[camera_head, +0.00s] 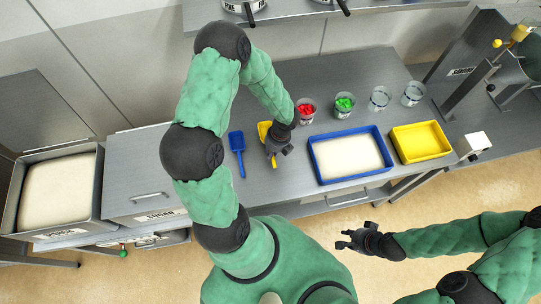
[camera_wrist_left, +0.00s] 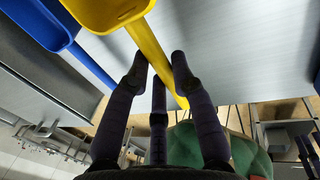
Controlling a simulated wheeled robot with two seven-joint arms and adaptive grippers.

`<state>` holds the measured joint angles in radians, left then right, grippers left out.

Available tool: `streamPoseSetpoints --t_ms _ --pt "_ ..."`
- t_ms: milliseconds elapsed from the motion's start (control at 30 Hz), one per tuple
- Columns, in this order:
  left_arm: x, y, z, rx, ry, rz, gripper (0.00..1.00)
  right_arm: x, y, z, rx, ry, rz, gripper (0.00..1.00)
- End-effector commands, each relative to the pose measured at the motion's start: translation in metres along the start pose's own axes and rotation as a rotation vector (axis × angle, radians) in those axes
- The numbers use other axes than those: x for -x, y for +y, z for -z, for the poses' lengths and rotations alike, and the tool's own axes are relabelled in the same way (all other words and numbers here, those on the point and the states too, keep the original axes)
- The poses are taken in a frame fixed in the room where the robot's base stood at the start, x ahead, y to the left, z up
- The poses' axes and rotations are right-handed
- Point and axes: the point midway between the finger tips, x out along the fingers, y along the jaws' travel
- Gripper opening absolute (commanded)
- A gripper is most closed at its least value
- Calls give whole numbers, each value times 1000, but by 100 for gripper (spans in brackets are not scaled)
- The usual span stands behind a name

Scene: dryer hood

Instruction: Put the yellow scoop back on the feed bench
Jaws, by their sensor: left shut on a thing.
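The yellow scoop (camera_head: 263,129) is at the grey feed bench (camera_head: 280,183), partly hidden by my left gripper (camera_head: 279,152). In the left wrist view its bowl (camera_wrist_left: 110,12) is at the top and its handle (camera_wrist_left: 147,44) runs down between the dark fingers of my left gripper (camera_wrist_left: 157,72). The gripper is shut on the handle. I cannot tell whether the scoop touches the bench top. My right gripper (camera_head: 350,240) is empty, its fingers spread, over the floor in front of the bench.
A blue scoop (camera_head: 237,142) lies just left; it also shows in the wrist view (camera_wrist_left: 36,22). To the right stand cups with red (camera_head: 306,109) and green (camera_head: 344,103) pieces, two clear cups, a blue tray (camera_head: 318,168) of white powder and a yellow tray (camera_head: 421,142).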

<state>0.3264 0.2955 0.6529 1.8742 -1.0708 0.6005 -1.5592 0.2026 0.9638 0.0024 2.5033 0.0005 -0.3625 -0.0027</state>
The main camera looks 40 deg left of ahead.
Motion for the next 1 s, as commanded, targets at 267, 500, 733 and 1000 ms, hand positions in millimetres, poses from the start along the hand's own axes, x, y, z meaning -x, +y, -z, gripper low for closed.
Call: streamPoseSetpoints --t_ms 267,500,733,1000 --pt "-34 -5 -2 0 2 -1 0 -7 2 0 0 0 0 30" --pt "-34 -6 -2 0 1 0 0 -6 2 0 0 0 0 30" --pt "-37 -6 -2 1 1 0 48 -9 3 0 0 0 0 30" --pt "-36 -6 -2 1 1 0 48 -8 3 0 0 0 0 30"
